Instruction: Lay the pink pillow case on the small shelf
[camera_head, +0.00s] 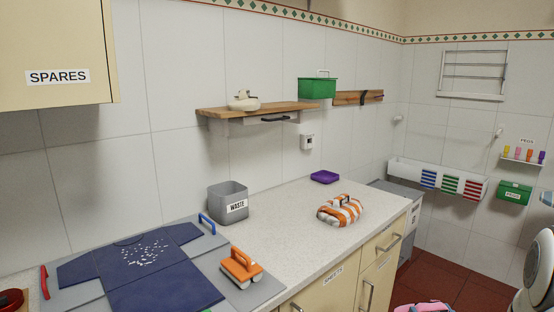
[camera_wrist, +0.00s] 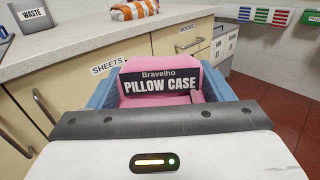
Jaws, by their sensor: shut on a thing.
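The pink pillow case (camera_wrist: 165,64) is a folded bundle with a black label reading "Bravelho PILLOW CASE". My gripper (camera_wrist: 164,88) is shut on it, with blue fingers along both sides. In the head view a bit of the pink pillow case (camera_head: 424,307) shows at the bottom edge; the rest is cut off. A short wooden shelf (camera_head: 345,98) is on the back wall, with a dark item on its front. A longer wooden shelf (camera_head: 285,107) to its left carries a pale object and a green box (camera_head: 317,88). I cannot tell for certain which is the small shelf.
The counter (camera_head: 285,215) below holds a grey waste bin (camera_head: 228,203), an orange-striped bundle (camera_head: 340,210), a purple dish (camera_head: 324,177) and a dark shirt (camera_head: 150,265) on a board. A white wall rack (camera_head: 405,172) and a small peg shelf (camera_head: 523,160) are at right.

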